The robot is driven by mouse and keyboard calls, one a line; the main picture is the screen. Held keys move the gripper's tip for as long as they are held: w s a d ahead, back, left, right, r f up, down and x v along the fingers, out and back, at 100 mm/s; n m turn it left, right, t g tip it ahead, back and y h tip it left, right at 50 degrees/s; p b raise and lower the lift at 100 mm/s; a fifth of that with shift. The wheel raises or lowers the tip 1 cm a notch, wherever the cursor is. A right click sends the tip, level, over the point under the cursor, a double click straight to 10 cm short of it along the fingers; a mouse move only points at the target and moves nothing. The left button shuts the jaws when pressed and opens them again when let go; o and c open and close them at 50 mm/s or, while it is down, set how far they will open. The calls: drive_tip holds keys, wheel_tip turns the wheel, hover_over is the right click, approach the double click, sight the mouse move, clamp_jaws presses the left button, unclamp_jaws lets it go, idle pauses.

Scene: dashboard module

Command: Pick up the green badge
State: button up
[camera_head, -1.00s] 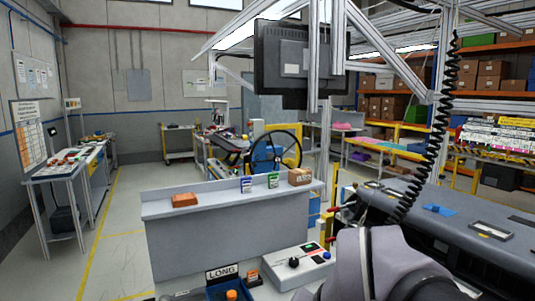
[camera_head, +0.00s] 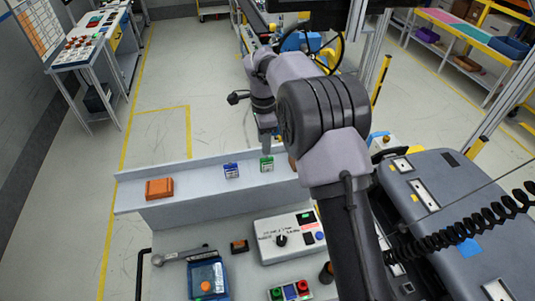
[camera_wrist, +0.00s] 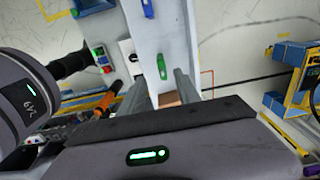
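The green badge (camera_head: 267,163) stands upright on the grey ledge (camera_head: 215,190), to the right of the blue badge (camera_head: 232,171). My gripper (camera_head: 267,147) points down just above and behind the green badge in the head view. In the wrist view the green badge (camera_wrist: 162,67) lies ahead of the fingertips, roughly between their lines. The two fingers (camera_wrist: 163,88) are apart with nothing held between them, so the gripper is open. Whether a finger touches the badge cannot be told.
An orange-brown block (camera_head: 159,188) sits at the ledge's left. A cardboard box (camera_wrist: 169,99), mostly hidden by my arm in the head view, stands right of the green badge. The dashboard (camera_head: 450,200) is at right.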

hover_over(267, 171)
drive_tip(key=w, duration=0.2)
drive_tip(key=f, duration=0.6)
drive_tip(key=shift+s+a+p, duration=0.1)
drive_tip(key=shift+s+p, duration=0.1)
drive_tip(key=shift+p, duration=0.2)
drive_tip(key=f+p, duration=0.1)
drive_tip(key=f, duration=0.1)
drive_tip(key=s+f+p, duration=0.1)
drive_tip(key=f, duration=0.2)
drive_tip(key=shift+w+f, duration=0.2)
drive_tip(key=shift+f, duration=0.1)
drive_tip(key=shift+s+r, duration=0.1)
drive_tip(key=shift+s, duration=0.1)
drive_tip(key=c, duration=0.4)
clamp_jaws()
